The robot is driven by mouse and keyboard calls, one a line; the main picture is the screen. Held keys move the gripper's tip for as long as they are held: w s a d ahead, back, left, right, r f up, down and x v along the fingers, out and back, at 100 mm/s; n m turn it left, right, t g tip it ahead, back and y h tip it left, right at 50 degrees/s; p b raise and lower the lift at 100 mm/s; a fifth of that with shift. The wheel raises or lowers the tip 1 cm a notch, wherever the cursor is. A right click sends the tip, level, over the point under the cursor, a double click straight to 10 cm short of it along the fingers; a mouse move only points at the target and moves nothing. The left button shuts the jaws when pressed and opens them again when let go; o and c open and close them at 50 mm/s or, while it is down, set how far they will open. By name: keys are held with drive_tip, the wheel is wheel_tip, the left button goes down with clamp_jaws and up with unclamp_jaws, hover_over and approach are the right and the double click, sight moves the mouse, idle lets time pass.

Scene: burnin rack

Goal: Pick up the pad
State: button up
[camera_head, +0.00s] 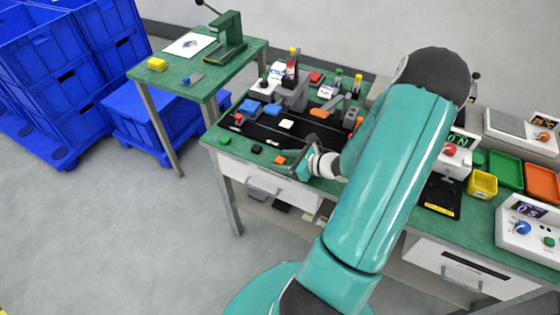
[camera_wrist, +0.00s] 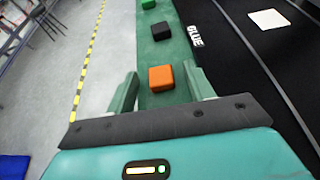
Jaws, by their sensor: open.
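No label marks which thing is the pad. A small orange block (camera_head: 280,160) lies on the green bench near its front edge; in the wrist view, the orange block (camera_wrist: 161,78) shows just beyond and between my fingertips. A black block (camera_wrist: 157,32) and a green block (camera_wrist: 148,4) lie farther along the same strip. A flat white square (camera_head: 286,124) rests on the black surface marked GLUE; the white square also shows in the wrist view (camera_wrist: 269,19). My gripper (camera_head: 305,157) is open and empty, right of the orange block in the head view. Contact is not visible.
The green bench (camera_head: 228,152) carries bottles, small blocks and devices behind the black surface. A yellow bin (camera_head: 482,184) and instrument boxes stand to the right. A side table (camera_head: 215,82) and blue crates (camera_head: 40,60) stand at left. The floor in front is clear.

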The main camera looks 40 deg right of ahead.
drive_tip(key=c, duration=1)
drive_tip(key=shift+c, duration=0.2)
